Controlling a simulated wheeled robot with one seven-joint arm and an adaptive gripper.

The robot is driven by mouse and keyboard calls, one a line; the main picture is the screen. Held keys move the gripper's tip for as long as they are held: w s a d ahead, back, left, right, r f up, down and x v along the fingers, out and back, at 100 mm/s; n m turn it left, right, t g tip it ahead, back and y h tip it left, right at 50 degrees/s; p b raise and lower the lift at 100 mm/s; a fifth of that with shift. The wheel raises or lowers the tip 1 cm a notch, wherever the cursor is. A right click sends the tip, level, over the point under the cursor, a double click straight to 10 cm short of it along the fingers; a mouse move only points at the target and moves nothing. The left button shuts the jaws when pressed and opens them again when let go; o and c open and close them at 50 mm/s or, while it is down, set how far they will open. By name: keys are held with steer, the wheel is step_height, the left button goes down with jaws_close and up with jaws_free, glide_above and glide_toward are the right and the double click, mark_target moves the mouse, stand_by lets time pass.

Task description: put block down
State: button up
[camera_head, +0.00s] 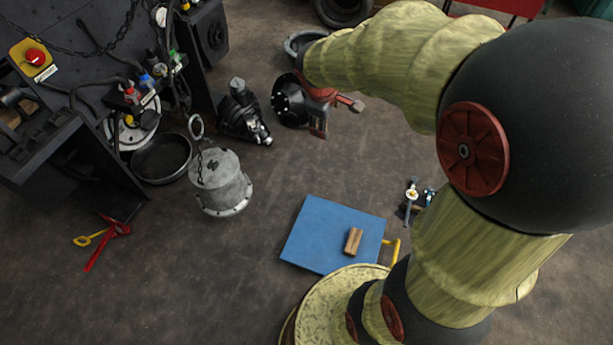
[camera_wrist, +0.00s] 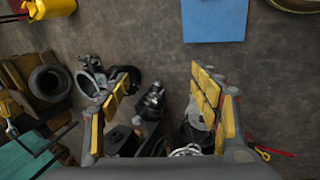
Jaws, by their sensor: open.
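A small wooden block (camera_head: 353,241) lies on the blue board (camera_head: 325,226) on the floor, towards the board's right side. My gripper (camera_head: 338,118) is well beyond the board in the head view, at the end of my arm, apart from the block. In the wrist view my gripper (camera_wrist: 160,85) shows its two fingers with yellow pads spread wide, nothing between them. The blue board (camera_wrist: 215,20) is partly in the wrist view at the top; the block is not seen there.
A grey metal housing (camera_head: 220,182) and a black round pan (camera_head: 161,158) stand left of the board. Dark machinery (camera_head: 75,100) fills the left side. Small tools (camera_head: 411,198) lie right of the board. The floor between board and gripper is clear.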

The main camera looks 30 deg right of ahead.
steer(key=s+a+r+m+t+y, duration=0.1)
steer(key=s+a+r+m+y, duration=0.1)
steer(key=s+a, duration=0.6)
steer(key=s+a+r+m+t+y, duration=0.1)
steer(key=s+a+r+m, duration=0.3)
steer(key=s+a, duration=0.5)
step_height(320, 180, up, 2)
steer(key=shift+s+a+r+m+y, duration=0.3)
steer(key=shift+s+y, duration=0.1)
steer(key=shift+s, duration=0.7)
steer(key=shift+r+p, duration=0.8)
